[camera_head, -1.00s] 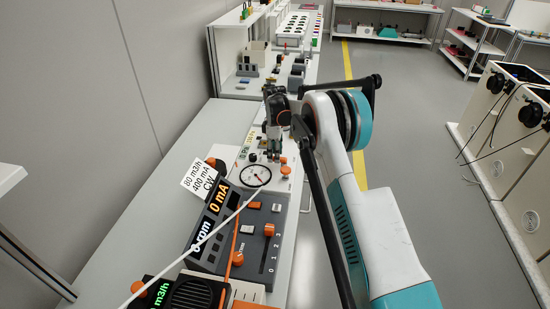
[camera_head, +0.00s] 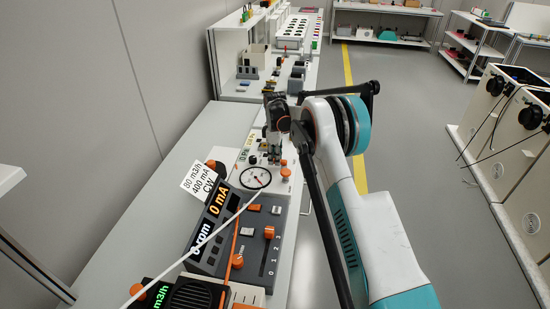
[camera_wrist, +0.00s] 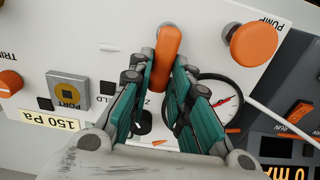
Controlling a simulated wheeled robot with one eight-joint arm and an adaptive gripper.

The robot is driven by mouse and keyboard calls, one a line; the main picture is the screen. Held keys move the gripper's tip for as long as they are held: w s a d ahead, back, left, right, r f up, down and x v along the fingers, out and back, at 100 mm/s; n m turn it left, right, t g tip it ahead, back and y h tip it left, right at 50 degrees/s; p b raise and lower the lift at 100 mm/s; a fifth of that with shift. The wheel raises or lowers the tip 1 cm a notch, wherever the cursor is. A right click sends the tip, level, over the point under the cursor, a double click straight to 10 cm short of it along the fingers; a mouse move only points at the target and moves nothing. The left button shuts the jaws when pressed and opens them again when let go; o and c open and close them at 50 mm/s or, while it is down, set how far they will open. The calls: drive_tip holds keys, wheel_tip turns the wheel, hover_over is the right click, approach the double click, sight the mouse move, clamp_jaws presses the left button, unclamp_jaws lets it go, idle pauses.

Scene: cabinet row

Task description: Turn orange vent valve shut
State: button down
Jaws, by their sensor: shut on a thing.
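The orange vent valve handle (camera_wrist: 169,45) is an elongated lever on a white panel, at the top middle of the wrist view. My gripper (camera_wrist: 163,72) has its two teal-sided fingers on either side of the handle and is shut on it. The handle points along the fingers in that view. In the head view my gripper (camera_head: 272,152) is over the white panel, behind the dial gauge, and hides most of the handle. The valve's base and any lettering under it are largely covered by the fingers.
A round orange pump knob (camera_wrist: 254,44) and a dial gauge (camera_wrist: 222,103) are close on the right in the wrist view. A grey port block (camera_wrist: 68,92) is on the left. A grey control box (camera_head: 247,232) with a white cable stands nearer in the head view.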

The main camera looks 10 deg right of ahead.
drive_tip(key=m, duration=0.2)
drive_tip(key=w+d+m, duration=0.1)
drive_tip(key=m, duration=0.1)
drive_tip(key=shift+w+m, duration=0.15)
drive_tip(key=shift+m, duration=0.25)
drive_tip(key=m, duration=0.3)
drive_tip(key=d+m, duration=0.1)
drive_tip(key=shift+w+d+m, duration=0.1)
drive_tip(key=shift+w+m, duration=0.2)
drive_tip(key=shift+w, duration=0.1)
drive_tip(key=m, duration=0.2)
drive_tip(key=d+m, duration=0.1)
drive_tip(key=m, duration=0.1)
drive_tip(key=shift+w+d, duration=0.1)
drive_tip(key=shift+d, duration=0.1)
drive_tip(key=shift+d+m, duration=0.3)
drive_tip(key=shift+m, duration=0.75)
drive_tip(key=shift+d+m, duration=0.3)
drive_tip(key=shift+m, duration=0.75)
drive_tip(key=c, duration=1.5)
unclamp_jaws()
drive_tip(key=shift+s, duration=0.2)
